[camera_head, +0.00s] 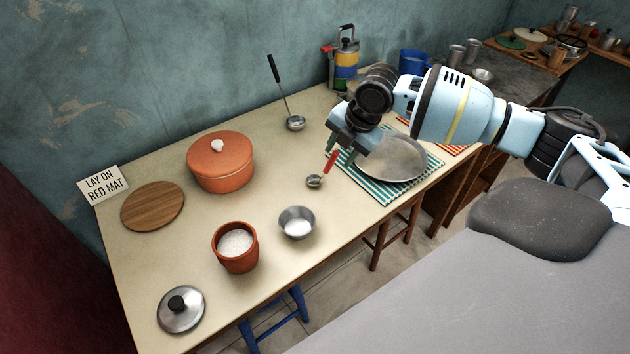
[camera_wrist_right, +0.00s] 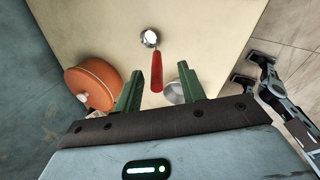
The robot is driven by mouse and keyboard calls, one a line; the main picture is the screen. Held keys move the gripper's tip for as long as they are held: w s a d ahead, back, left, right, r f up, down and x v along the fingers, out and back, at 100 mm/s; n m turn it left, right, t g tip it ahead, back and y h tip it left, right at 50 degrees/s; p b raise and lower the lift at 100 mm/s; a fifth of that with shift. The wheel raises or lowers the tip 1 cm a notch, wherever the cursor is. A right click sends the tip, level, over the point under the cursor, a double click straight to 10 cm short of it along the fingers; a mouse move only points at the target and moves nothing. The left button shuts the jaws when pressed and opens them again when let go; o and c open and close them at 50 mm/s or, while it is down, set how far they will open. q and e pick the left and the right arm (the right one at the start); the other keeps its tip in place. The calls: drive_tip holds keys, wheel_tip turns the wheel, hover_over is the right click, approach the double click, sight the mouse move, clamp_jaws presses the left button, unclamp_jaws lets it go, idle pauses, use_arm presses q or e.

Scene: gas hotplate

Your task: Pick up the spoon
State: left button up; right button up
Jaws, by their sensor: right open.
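The spoon (camera_head: 314,181) has a small round metal bowl and a red handle, and lies on the table left of the striped mat. In the right wrist view the spoon (camera_wrist_right: 157,70) shows with its red handle between my fingertips in the picture and its bowl beyond them. My right gripper (camera_head: 341,150) is open and empty, over the handle end of the spoon; its green fingers (camera_wrist_right: 160,72) stand apart. I cannot tell the exact height gap. A ladle (camera_head: 290,110) with a black handle stands farther back.
A metal plate (camera_head: 392,158) lies on the striped mat (camera_head: 372,187) beside the spoon. A steel bowl (camera_head: 297,222), a terracotta cup (camera_head: 235,247) and a lidded orange pot (camera_head: 220,165) stand to the left. A tiffin carrier (camera_head: 346,62) stands at the back.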

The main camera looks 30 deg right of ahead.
sight(331, 163)
drive_tip(key=x, duration=0.4)
drive_tip(key=shift+w+a+r, duration=0.1)
drive_tip(key=shift+a+r, duration=0.05)
drive_tip(key=shift+a, duration=0.25)
drive_tip(key=shift+w+f, duration=0.2)
drive_tip(key=shift+f, duration=0.35)
drive_tip(key=shift+c, duration=0.4)
clamp_jaws()
